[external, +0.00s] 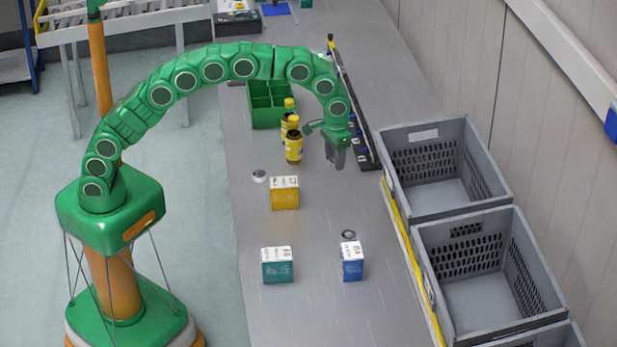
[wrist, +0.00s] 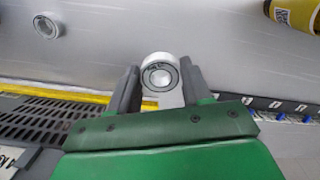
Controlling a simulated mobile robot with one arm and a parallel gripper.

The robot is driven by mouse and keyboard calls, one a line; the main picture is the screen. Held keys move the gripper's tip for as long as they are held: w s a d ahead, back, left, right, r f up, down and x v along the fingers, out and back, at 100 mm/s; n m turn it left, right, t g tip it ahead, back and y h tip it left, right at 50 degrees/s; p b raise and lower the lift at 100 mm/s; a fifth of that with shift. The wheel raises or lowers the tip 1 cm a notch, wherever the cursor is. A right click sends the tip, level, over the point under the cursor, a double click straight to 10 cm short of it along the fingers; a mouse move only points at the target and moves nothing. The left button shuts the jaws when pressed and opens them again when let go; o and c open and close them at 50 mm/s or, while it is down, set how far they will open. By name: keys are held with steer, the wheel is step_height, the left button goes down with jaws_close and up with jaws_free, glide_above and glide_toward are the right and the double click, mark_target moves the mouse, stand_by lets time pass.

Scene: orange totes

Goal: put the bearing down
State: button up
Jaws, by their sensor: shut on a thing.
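My gripper (external: 337,160) is above the grey table (external: 310,215), a short way left of the grey totes. In the wrist view the fingers (wrist: 160,88) are shut on a silver ring-shaped bearing (wrist: 160,58), which sits between the fingertips. In the external view I cannot make out the held bearing. A second ring-shaped bearing (external: 349,234) lies on the table just behind the blue box; a bearing lying flat also shows at the upper left of the wrist view (wrist: 47,25). A third pale ring-like part (external: 259,176) lies near the table's left edge.
A yellow box (external: 285,197), a teal box (external: 277,268) and a blue box (external: 352,264) stand on the table. Yellow bottles (external: 293,147) and a green divided bin (external: 268,112) are behind. Grey totes (external: 440,215) line the right. The table between the boxes is clear.

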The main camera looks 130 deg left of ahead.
steer(key=s+a+f+n, duration=0.1)
steer(key=s+a+n, duration=0.2)
steer(key=s+a, duration=1.15)
steer(key=shift+w+a+f, duration=0.15)
steer(key=shift+a+f, duration=0.2)
steer(key=shift+f, duration=1.3)
steer(key=shift+w+a+f, duration=0.15)
steer(key=shift+a+f, duration=0.2)
steer(key=shift+f, duration=1.35)
steer(key=shift+w+a+f, duration=0.15)
steer(key=shift+a+f, duration=0.2)
steer(key=shift+f, duration=1.3)
steer(key=shift+f, duration=0.15)
steer(key=o, duration=1.1)
steer(key=shift+r, duration=0.2)
